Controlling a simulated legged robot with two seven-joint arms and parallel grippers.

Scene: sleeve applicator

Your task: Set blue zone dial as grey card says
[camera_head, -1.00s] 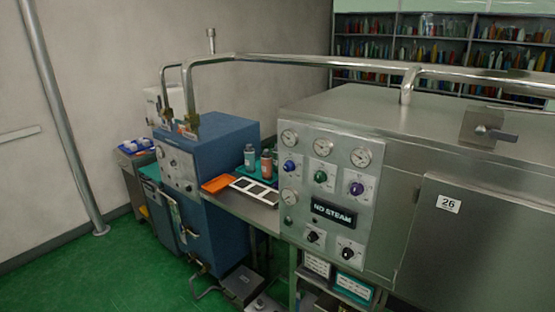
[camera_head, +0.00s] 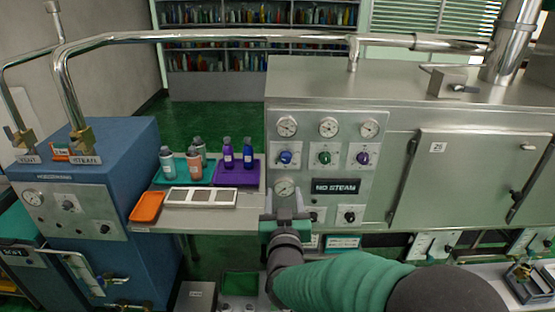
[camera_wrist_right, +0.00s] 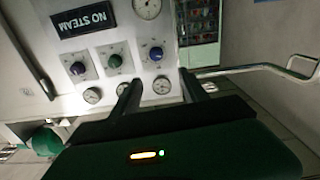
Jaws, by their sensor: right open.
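The blue zone dial (camera_head: 285,158) is the left one of three coloured dials on the steel panel; its setting is too small to read. In the right wrist view the picture is turned over, and the blue dial (camera_wrist_right: 155,53) shows just beyond the fingers. My right gripper (camera_head: 285,203) is in front of the panel, below the blue dial and near the lower gauge. Its spread, empty fingers also show in the wrist view (camera_wrist_right: 158,80). A white frame with grey panels (camera_head: 200,197) lies on the shelf; I cannot tell whether it is the grey card. My left gripper is out of view.
Green (camera_head: 324,158) and purple (camera_head: 362,158) dials sit right of the blue one, under gauges. An orange tray (camera_head: 147,207) and bottles in teal and purple trays (camera_head: 237,178) stand on the shelf left of the panel. A steel pipe (camera_head: 220,36) runs above.

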